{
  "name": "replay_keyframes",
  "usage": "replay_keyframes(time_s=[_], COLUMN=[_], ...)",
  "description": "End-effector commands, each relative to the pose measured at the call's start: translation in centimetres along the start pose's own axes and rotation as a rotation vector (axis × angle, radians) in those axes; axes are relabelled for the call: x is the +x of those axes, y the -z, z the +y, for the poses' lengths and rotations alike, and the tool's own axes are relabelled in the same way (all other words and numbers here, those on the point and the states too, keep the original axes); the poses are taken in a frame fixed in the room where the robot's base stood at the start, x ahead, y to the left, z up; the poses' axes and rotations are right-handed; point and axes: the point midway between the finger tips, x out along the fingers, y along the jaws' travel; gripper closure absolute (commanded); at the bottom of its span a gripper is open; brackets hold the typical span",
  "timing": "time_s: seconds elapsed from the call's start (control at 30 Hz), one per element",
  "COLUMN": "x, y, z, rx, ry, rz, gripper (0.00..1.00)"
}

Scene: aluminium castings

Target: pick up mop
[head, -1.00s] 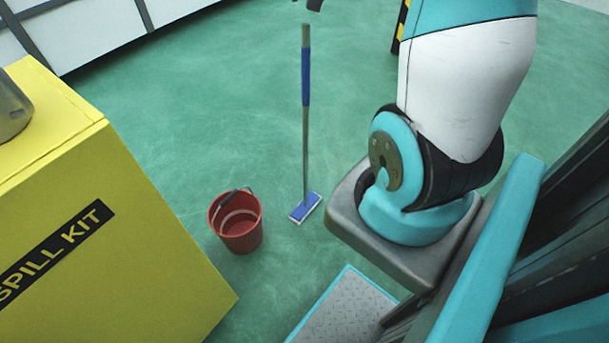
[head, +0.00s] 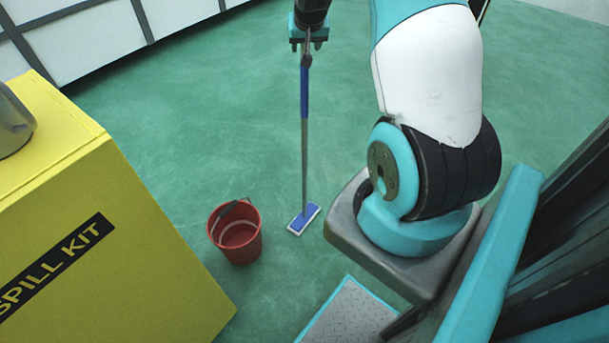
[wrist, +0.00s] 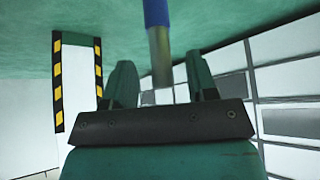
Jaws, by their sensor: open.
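The mop (head: 304,145) stands upright on the green floor, with a grey pole, a blue grip and a flat blue-and-white head (head: 304,219). My gripper (head: 307,45) is at the upper end of the mop in the head view, overlapping the top of the pole. In the wrist view my gripper (wrist: 158,82) is open, with two teal fingers apart. The mop's blue grip and grey pole end (wrist: 158,45) show between and beyond the fingers. Nothing shows the fingers touching the pole.
A red bucket (head: 236,235) stands on the floor left of the mop head. A large yellow spill kit box (head: 110,220) fills the lower left. White wall panels (head: 100,45) are at the back. A black-and-yellow striped frame (wrist: 58,85) shows in the wrist view. Floor behind the mop is clear.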

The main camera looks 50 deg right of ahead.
Motion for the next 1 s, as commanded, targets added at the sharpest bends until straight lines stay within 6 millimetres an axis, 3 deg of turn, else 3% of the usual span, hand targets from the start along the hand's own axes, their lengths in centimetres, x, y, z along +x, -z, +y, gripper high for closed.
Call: replay_keyframes(time_s=[0.17, 0.43, 0.67, 1.0], x=[2.2, 2.5, 2.5, 2.5], y=[0.0, 0.0, 0.0, 0.0], z=[-0.1, -0.1, -0.1, -0.1], rx=[0.0, 0.0, 0.0, 0.0], ry=[0.0, 0.0, 0.0, 0.0], rz=[-0.001, 0.001, 0.0, 0.0], gripper=[0.47, 0.47, 1.0, 1.0])
